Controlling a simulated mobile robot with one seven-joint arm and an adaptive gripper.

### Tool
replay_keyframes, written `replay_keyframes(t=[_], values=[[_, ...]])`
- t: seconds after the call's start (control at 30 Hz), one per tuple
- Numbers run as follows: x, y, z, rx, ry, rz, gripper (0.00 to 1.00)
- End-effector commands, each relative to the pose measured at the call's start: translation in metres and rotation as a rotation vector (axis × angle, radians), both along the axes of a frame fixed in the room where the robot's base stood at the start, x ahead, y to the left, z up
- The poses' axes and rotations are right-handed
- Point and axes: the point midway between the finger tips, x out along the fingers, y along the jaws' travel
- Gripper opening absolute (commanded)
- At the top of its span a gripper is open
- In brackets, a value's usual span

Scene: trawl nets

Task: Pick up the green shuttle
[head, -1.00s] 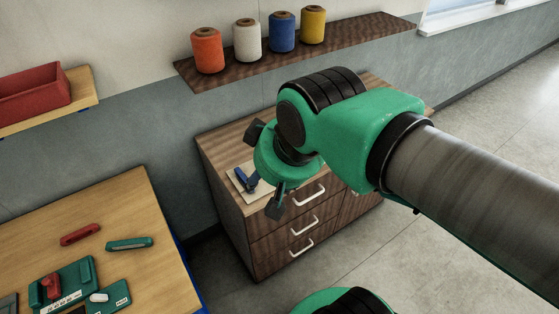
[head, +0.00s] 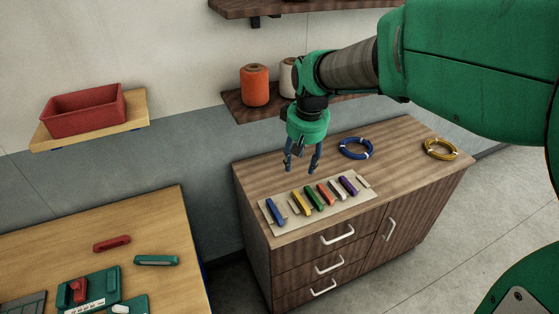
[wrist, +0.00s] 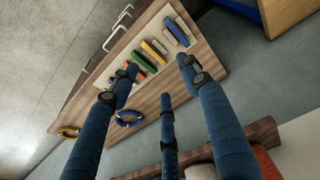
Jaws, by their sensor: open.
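The green shuttle (head: 314,198) lies in a row of coloured shuttles on a pale mat (head: 345,209) on top of the wooden cabinet. It sits between a yellow shuttle (head: 301,201) and an orange one (head: 326,194). In the wrist view the green shuttle (wrist: 145,62) shows beyond my fingers. My gripper (head: 301,167) is open and empty, pointing down above the back edge of the row, apart from every shuttle.
A blue shuttle (head: 275,212) and a purple one (head: 348,185) lie towards the row's ends. A blue coil (head: 355,148) and a yellow coil (head: 440,149) lie on the cabinet (head: 413,180). A shelf with spools (head: 255,86) hangs behind my gripper.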

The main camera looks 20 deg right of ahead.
Motion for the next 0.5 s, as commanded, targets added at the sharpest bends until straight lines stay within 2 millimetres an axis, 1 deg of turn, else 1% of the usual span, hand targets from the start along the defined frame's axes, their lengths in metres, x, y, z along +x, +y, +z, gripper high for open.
replay_keyframes(t=[0.03, 0.2, 0.37, 0.5], values=[[0.011, -0.01, -0.01, 0.002, 0.019, -0.004, 0.47], [0.043, -0.041, -0.04, 0.007, 0.067, -0.004, 0.47], [0.069, -0.071, -0.074, 0.015, 0.111, -0.005, 0.47], [0.088, -0.098, -0.108, 0.026, 0.151, -0.006, 0.47]])
